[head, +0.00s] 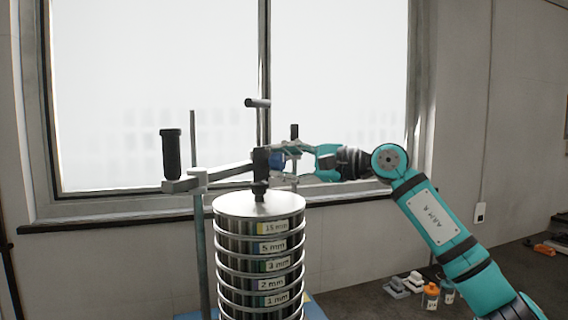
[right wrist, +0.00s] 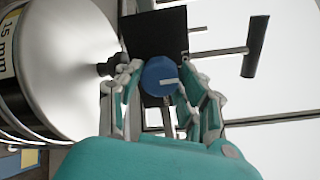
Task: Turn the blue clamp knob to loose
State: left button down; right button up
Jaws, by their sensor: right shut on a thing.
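The blue clamp knob (head: 277,161) sits on the dark clamp block (head: 261,162) above the sieve stack's lid. In the right wrist view the gripper (right wrist: 157,84) is shut on the knob. My left gripper is not in view.
The sieve stack (head: 259,245) with size labels stands below the clamp arm (head: 225,174). A black upright handle (head: 170,153) stands at the arm's left end, and a T-bar (head: 257,103) sticks up behind. Bottles (head: 431,296) and small grey items lie on the floor at right.

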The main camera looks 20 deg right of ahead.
jog(key=o, duration=1.2)
jog(key=shift+c, duration=0.2)
jog(key=v, duration=1.2)
